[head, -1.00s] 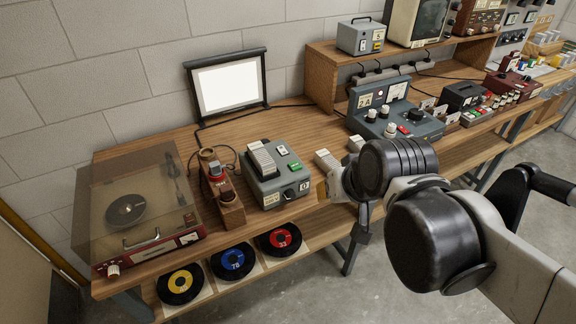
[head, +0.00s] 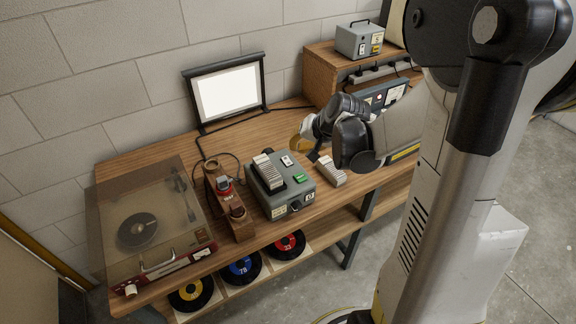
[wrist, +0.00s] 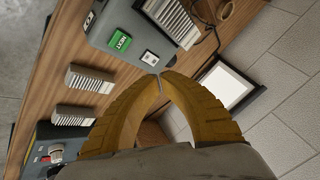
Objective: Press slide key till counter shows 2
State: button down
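The grey slide projector (head: 282,188) stands on the wooden bench with a rack of slides (head: 268,171) on top. Its green key (head: 300,179), marked NEXT, also shows in the wrist view (wrist: 119,41). A white key (head: 286,160) sits beside it, also in the wrist view (wrist: 150,58). The small counter (head: 309,196) is on the front; its digit is too small to read surely. My gripper's yellow fingers show near the projector's back right (head: 299,143). In the wrist view my gripper (wrist: 160,76) is shut and empty, tips near the white key in the picture; contact cannot be told.
A wooden block with red-topped parts (head: 229,200) and a record player (head: 146,230) stand left of the projector. A lit white screen (head: 228,93) stands behind. Loose slide trays (head: 329,171) lie to the right. Records (head: 242,267) sit on the shelf below.

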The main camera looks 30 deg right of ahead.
jog(key=shift+f, duration=0.1)
jog(key=b, duration=0.7)
send_near(293, 173)
jog(key=x, duration=0.5)
jog(key=shift+w, duration=0.4)
dwell(0.6)
jog(key=shift+f+b, duration=0.25)
jog(key=shift+b, duration=0.3)
jog(key=shift+f+b, duration=0.4)
dwell(0.4)
jog(key=shift+r, duration=0.1)
jog(key=shift+r+p, duration=0.65)
jog(key=shift+r, duration=0.1)
